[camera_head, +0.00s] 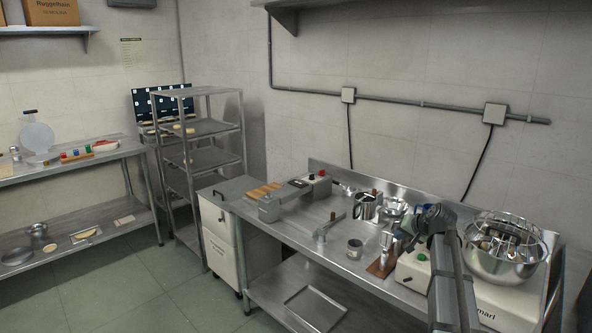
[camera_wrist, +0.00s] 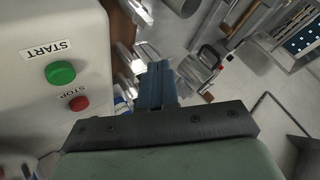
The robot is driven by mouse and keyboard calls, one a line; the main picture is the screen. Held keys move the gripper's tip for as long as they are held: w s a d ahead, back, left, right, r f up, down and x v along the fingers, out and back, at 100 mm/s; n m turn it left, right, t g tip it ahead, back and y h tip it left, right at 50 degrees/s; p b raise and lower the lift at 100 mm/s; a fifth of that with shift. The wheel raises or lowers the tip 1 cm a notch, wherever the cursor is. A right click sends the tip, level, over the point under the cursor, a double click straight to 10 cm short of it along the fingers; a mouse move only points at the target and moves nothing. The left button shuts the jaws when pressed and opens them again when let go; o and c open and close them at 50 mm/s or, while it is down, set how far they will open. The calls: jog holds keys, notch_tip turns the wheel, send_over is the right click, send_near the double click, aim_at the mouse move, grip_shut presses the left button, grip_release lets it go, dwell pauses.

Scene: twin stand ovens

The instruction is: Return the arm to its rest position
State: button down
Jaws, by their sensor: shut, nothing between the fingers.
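My arm (camera_head: 452,275) rises from the bottom edge of the head view and bends over the right part of the steel table (camera_head: 335,262). My gripper (camera_wrist: 158,85) is shut and empty in the wrist view, its dark fingers together. It is beside the white mixer body (camera_wrist: 60,35), which carries a green START button (camera_wrist: 61,73) and a red STOP button (camera_wrist: 79,103). In the head view the fingers are hard to make out against the arm's dark end.
The mixer's steel bowl with wire guard (camera_head: 505,247) stands right of my arm. A rack (camera_head: 205,150) and shelves are farther left.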

jog(key=w+a+f, duration=0.2)
jog(key=a+f, duration=0.2)
jog(key=a, duration=0.5)
jog(key=w+a+f, duration=0.2)
jog(key=a+f, duration=0.3)
jog(key=a, duration=0.3)
jog(key=s+a+f+n+g, duration=0.1)
jog(key=s+f+g, duration=0.1)
jog(key=s+f, duration=0.7)
jog(key=s+a+f+g, duration=0.1)
jog(key=s+f+g, duration=0.3)
jog(key=f, duration=1)
jog(key=s+a+f+n+g+h, duration=0.1)
jog(key=s+f+g, duration=0.1)
jog(key=s+f, duration=0.8)
jog(key=s+f+n+g+h, duration=0.15)
jog(key=s+f, duration=0.55)
jog(key=s, duration=0.8)
jog(key=s+f+g, duration=0.2)
jog(key=s+g, duration=0.1)
jog(key=s, duration=1)
jog(key=s+f+n+g, duration=0.1)
jog(key=s+f+g, duration=0.2)
jog(key=s, duration=0.9)
jog(key=shift+s+d+f, duration=0.15)
jog(key=shift+s+d, duration=0.05)
jog(key=shift+s, duration=0.2)
